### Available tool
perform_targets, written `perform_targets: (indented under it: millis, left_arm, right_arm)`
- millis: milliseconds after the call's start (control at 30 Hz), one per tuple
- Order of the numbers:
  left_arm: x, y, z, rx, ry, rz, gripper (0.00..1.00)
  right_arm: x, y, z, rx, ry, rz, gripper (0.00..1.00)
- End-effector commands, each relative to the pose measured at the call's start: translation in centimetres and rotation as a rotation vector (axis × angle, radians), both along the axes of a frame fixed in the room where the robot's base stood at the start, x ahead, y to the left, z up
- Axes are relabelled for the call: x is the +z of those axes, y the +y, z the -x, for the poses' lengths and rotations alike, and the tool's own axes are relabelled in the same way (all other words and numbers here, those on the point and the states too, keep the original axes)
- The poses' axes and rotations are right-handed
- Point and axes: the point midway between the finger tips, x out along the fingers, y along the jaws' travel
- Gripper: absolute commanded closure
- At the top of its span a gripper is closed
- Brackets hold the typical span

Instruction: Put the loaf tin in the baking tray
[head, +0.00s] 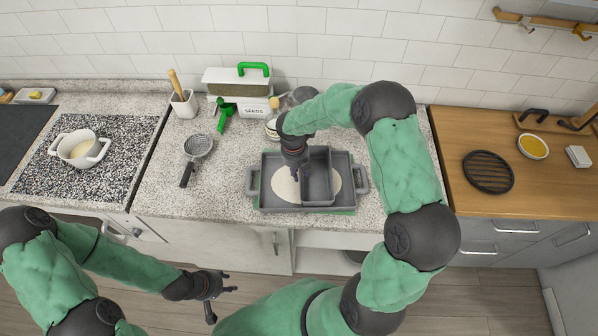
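The baking tray (252,183) is a wide dark grey pan with side handles, on the middle counter. The loaf tin (318,184), a narrow grey rectangular tin, is within the tray's outline, right of its middle, long side running front to back. I cannot tell whether it rests on the tray's floor. My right gripper (297,174) points down at the tin's left wall; its fingertips are small and partly hidden, so its grip is unclear. My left gripper (226,286) is open and empty, low in front of the counter.
A pale round patch (285,186) shows in the tray. A green item (345,211) peeks from under it. A strainer (197,147), a utensil pot (184,103) and a seeds box (254,108) stand left and behind. The counter's front left is clear.

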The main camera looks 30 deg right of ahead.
Motion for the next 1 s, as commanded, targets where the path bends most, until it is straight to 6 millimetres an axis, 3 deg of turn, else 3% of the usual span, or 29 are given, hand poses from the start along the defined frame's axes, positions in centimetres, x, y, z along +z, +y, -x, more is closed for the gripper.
perform_targets:
  millis: [500,700,1000]
  left_arm:
    - [1.0,0.0,0.0,0.0,0.0,0.0,0.6]
    - [1.1,0.0,0.0,0.0,0.0,0.0,0.6]
    - [1.1,0.0,0.0,0.0,0.0,0.0,0.6]
  right_arm:
    - [9.5,0.9,-0.5,0.0,-0.004,0.0,0.69]
    - [11.1,1.1,-0.5,0.001,-0.001,-0.001,0.69]
    - [11.4,1.1,-0.5,0.0,0.0,-0.001,0.69]
